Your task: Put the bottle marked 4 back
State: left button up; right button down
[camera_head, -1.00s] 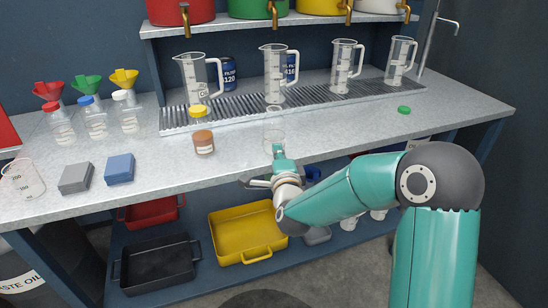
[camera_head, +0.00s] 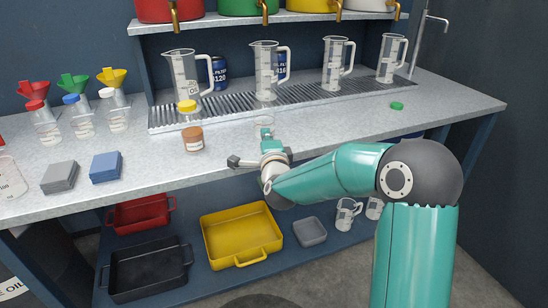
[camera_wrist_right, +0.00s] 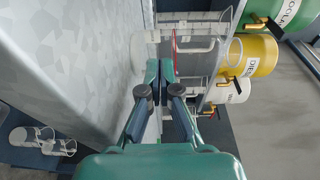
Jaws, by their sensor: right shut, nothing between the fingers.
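No number 4 is readable on any bottle, so I cannot tell which one is meant. Bottles with red (camera_head: 45,124), blue (camera_head: 78,118) and white (camera_head: 114,112) caps stand in a row at the left of the grey bench. A yellow-capped bottle (camera_head: 188,111) stands by the drip grating, behind a brown jar (camera_head: 193,139). A small clear container (camera_head: 264,122) stands just beyond my right gripper (camera_head: 265,133), which is over the bench's front part. In the wrist view my right gripper (camera_wrist_right: 160,68) is shut and empty. My left gripper is not in view.
Several measuring jugs (camera_head: 265,72) stand on the grating. Grey (camera_head: 59,178) and blue (camera_head: 106,167) blocks lie at the left front. A green cap (camera_head: 397,105) lies on the right; the bench around it is clear. A yellow tray (camera_head: 240,235) stands below.

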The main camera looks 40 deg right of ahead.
jog(key=b+v, duration=0.1)
jog(key=v, duration=0.1)
jog(key=b+v, duration=0.1)
jog(key=v, duration=0.1)
jog(key=shift+f, duration=0.25)
jog(key=v, duration=1)
jog(key=w+a+f+n+g+y, duration=0.1)
jog(key=a+f+n+g+y, duration=0.2)
jog(key=f, duration=0.7)
jog(key=w+a+f+n+y, duration=0.15)
jog(key=a+f, duration=0.35)
jog(key=f, duration=0.5)
jog(key=a+f+n+g+y, duration=0.2)
jog(key=a+f+n+y, duration=0.15)
jog(key=f, duration=0.55)
jog(key=s+a+f+n+g+y, duration=0.7)
jog(key=s+a+f+n, duration=0.4)
jog(key=s+a+f, duration=0.5)
jog(key=s+r+n+g+h+p, duration=0.1)
jog(key=s+r+n+g+p, duration=0.1)
jog(key=r+p, duration=1.9)
jog(key=shift+s+r+n+p, duration=0.4)
jog(key=shift+s+n+p, duration=0.25)
jog(key=shift+n, duration=0.15)
